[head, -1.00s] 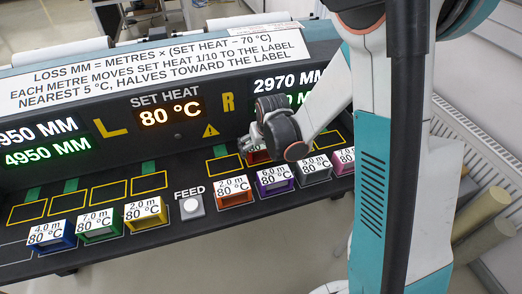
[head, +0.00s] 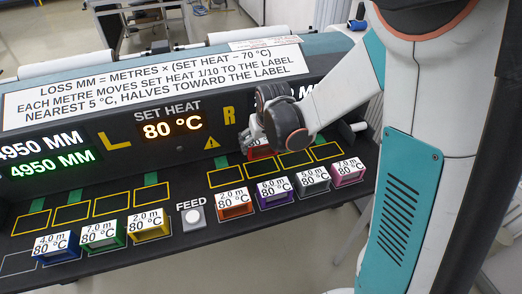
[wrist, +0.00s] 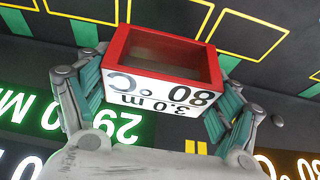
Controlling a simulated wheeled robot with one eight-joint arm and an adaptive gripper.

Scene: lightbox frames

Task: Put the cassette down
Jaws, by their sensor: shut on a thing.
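The red cassette (wrist: 165,75), with a white label reading 3.0 m and 80 °C, sits between both fingers of my gripper (wrist: 155,95) in the wrist view. The gripper is shut on it. In the head view my gripper (head: 256,140) is at the right half of the console, and a red part of the cassette (head: 262,153) shows below it. The cassette is over or just behind the second yellow outline (head: 262,170) from the left in the right row. I cannot tell whether it touches the surface.
Orange (head: 234,204), purple (head: 274,193), grey (head: 313,180) and pink (head: 347,173) cassettes stand in front of the right outlines. Blue (head: 55,247), green (head: 102,236) and yellow (head: 148,225) ones stand left of the FEED button (head: 193,217). The neighbouring outlines (head: 295,159) are empty.

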